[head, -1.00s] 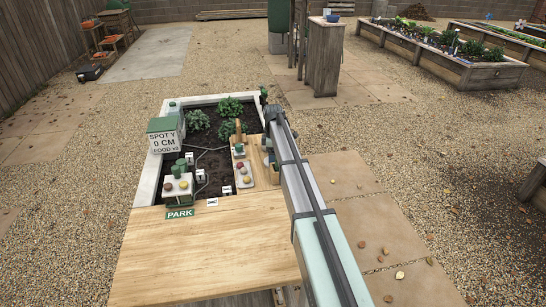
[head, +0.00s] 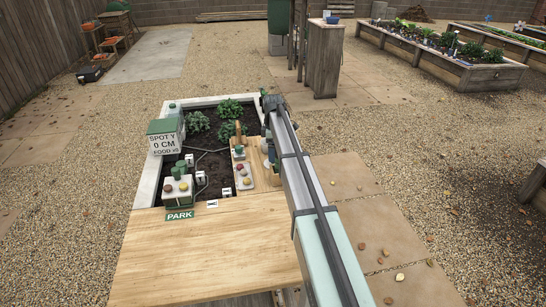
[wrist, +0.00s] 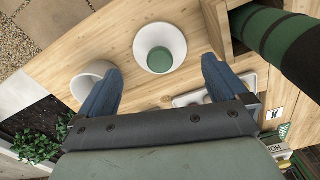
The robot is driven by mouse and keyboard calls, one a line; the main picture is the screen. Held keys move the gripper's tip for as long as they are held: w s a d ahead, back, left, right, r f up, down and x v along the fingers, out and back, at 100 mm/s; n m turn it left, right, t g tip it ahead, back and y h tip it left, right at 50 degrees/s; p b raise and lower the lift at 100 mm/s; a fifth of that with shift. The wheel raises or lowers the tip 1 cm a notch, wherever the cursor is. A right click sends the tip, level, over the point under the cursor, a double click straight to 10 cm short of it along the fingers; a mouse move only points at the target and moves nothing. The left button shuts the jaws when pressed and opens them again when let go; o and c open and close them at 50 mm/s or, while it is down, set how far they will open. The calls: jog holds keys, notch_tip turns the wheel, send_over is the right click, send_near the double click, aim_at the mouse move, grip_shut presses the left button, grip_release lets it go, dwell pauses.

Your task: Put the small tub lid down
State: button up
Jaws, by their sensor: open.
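A round white piece with a green centre (wrist: 160,46), which looks like the small tub lid with its knob, lies on the pale wooden board (wrist: 120,45) in the wrist view. My gripper (wrist: 163,84) has its two blue fingers spread wide, with nothing between the tips. The lid lies beyond the fingertips, apart from both. A white round tub (wrist: 88,82) stands by the left finger, partly hidden by it. In the head view my arm covers most of this spot, and I cannot make out the lid there.
A dark green cylinder (wrist: 268,40) rises close on the right of the wrist view. A white tray (wrist: 190,99) lies below the right finger. The head view shows the soil bed (head: 205,135), a "SPOT Y" box (head: 165,140) and a clear wooden tabletop (head: 205,250).

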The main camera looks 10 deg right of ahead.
notch_tip(320, 180, up, 7)
jog(key=shift+r, duration=0.2)
dwell(0.4)
